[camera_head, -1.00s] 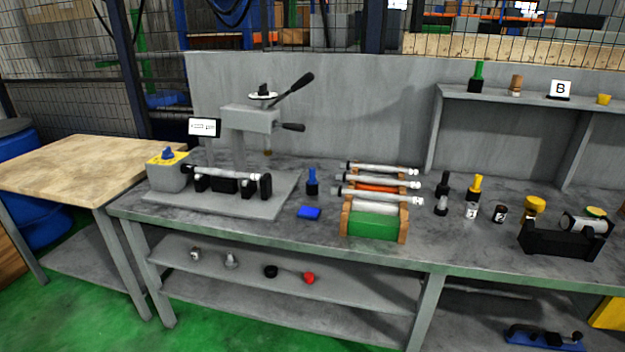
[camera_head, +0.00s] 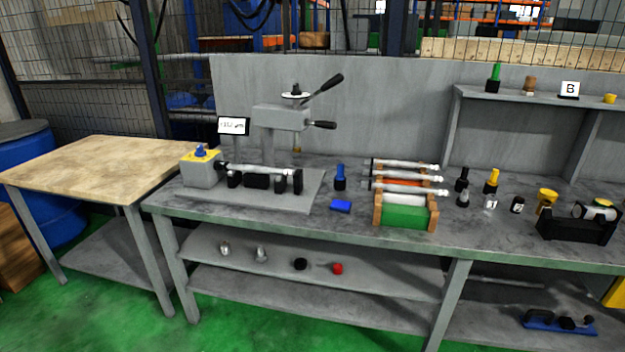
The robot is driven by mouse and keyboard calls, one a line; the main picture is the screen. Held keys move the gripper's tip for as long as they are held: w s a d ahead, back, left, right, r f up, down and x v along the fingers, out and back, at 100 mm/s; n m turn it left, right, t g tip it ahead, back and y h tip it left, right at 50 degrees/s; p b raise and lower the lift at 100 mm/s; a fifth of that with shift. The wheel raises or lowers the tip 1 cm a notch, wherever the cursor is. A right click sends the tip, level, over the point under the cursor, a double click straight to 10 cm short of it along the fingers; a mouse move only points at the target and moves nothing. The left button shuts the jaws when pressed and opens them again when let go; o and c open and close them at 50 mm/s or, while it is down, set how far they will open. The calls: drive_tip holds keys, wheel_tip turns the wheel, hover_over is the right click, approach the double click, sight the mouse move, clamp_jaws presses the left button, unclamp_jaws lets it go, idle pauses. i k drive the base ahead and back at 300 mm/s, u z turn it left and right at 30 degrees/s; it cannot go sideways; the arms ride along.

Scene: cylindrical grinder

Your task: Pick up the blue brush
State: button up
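A blue upright piece with a black lower part (camera_head: 340,178), which looks like the blue brush, stands on the grey workbench (camera_head: 335,229). It is right of the grinder-like machine (camera_head: 281,119) and left of the rack of rods (camera_head: 405,217). A small flat blue block (camera_head: 341,206) lies just in front of it, apart from it. My gripper is not in view.
Black and yellow-topped bottles (camera_head: 492,182) stand right of the rack, near a black cradle (camera_head: 577,232). A green-topped piece (camera_head: 494,78) stands on the upper shelf. A wooden table (camera_head: 100,168) is at left. Green floor lies clear in front.

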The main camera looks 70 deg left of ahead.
sight(341, 166)
drive_tip(key=u, duration=0.55)
drive_tip(key=i, duration=0.2)
drive_tip(key=u, duration=2.7)
drive_tip(key=i, duration=1.05)
drive_tip(key=z, duration=0.4)
